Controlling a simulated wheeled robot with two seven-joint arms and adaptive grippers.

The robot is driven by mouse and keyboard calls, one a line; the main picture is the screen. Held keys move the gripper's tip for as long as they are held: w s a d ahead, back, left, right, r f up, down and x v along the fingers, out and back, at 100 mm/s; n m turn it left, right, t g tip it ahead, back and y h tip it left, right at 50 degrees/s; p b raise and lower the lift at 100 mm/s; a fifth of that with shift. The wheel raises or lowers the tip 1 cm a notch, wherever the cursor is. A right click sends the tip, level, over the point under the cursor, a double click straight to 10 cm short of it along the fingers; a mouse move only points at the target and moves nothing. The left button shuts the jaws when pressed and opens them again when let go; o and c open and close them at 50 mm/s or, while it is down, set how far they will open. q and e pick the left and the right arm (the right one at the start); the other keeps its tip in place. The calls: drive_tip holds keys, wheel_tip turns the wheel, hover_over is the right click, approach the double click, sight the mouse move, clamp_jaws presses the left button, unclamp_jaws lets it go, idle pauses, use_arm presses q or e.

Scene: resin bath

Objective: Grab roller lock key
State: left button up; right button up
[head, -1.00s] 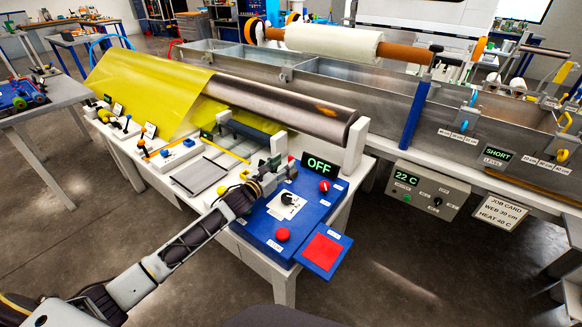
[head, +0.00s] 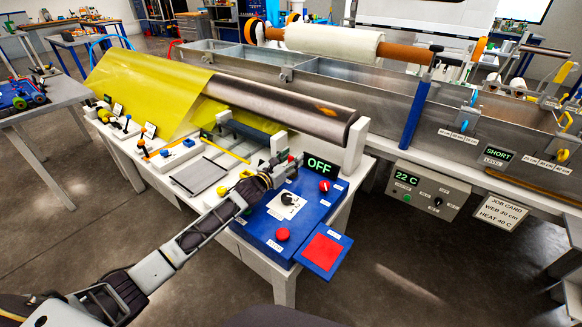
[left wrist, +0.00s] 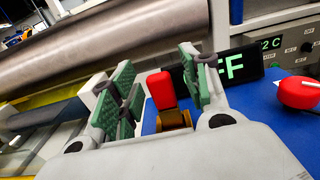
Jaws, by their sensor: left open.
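A key with a red grip (left wrist: 161,90) on a brass-coloured base stands upright at the back left of the blue control box (head: 262,228). In the left wrist view it lies between the green-padded fingers of my left gripper (left wrist: 158,82), with a gap showing on each side. My left gripper is open. In the head view my left gripper (head: 284,167) is over the back left corner of the box, and only a small red bit of the key shows there. My right gripper is not in view.
The OFF display (head: 322,168) stands just behind the gripper. A red knob (head: 324,185), a selector dial (head: 287,199) and a red button (head: 283,234) are on the box. The large metal roller (head: 285,108) lies behind, with a white end post (head: 356,146).

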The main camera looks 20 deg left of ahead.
use_arm(q)
drive_tip(key=shift+c, duration=0.3)
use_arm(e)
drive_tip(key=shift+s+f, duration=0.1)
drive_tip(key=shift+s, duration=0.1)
use_arm(q)
drive_tip(key=shift+c, duration=1.1)
clamp_jaws()
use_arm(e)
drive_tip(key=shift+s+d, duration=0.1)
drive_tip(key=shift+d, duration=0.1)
